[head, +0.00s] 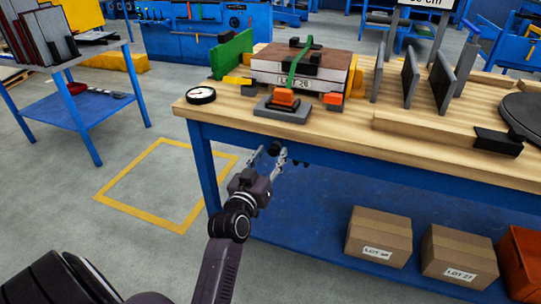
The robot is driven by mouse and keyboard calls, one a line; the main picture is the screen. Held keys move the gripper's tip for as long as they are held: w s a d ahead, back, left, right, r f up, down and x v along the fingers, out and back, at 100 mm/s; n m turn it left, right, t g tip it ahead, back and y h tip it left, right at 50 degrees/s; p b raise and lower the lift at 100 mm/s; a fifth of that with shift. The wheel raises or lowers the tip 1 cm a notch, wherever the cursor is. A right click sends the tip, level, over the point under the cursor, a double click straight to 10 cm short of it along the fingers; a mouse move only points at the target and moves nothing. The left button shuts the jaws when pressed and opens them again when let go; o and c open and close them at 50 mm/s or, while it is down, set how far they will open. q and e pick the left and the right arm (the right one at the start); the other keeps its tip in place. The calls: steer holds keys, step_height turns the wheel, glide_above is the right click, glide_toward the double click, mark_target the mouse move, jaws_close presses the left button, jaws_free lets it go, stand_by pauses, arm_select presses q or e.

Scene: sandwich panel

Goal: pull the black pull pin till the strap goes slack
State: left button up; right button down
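A green strap (297,66) runs over the top of a brown-topped panel stack (270,62) and down its front, looking straight. It meets an orange buckle (285,97) on a grey base plate (281,109) near the table's front edge. My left gripper (270,156) is in front of and below this edge, under the buckle in the picture. Its fingers look apart, with blue showing between them. A small round black part (275,149) shows at the fingertips; I cannot tell whether it is the pull pin or whether it is touched. My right gripper is out of view.
The stack stands on a wooden bench (230,105) with a tape roll (201,95) at left and grey upright plates (410,75) at right. Below are cartons (379,236) on a blue shelf.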

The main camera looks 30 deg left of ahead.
arm_select(q)
steer(key=v, duration=1.2)
steer(key=shift+f, duration=0.1)
stand_by(0.4)
